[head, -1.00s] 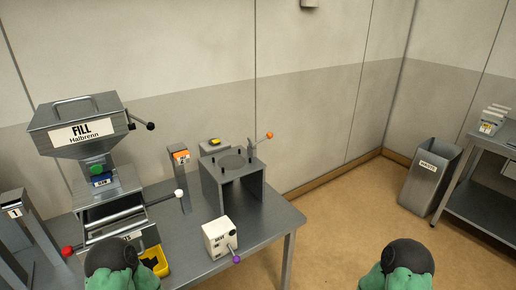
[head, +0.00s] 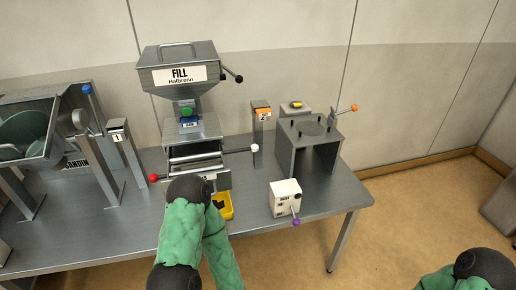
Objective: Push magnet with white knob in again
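The white knob (head: 254,148) is on the end of a rod that sticks out from the right side of the fill machine (head: 193,150), at the magnet drawer below the hopper. A red knob (head: 153,177) sticks out at the lower left of the same machine. My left arm, in a green sleeve with black joints, reaches up in front of the machine's lower part. Its gripper is not visible. My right arm shows only as a piece at the bottom right, far from the white knob, and its gripper is not visible.
A yellow bin (head: 225,207) stands partly behind my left arm. A white box with a purple knob (head: 296,222) sits near the table's front edge. A post with an orange top (head: 261,112) and a grey stand (head: 312,145) are to the right. A tilted drum (head: 28,130) is at the left.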

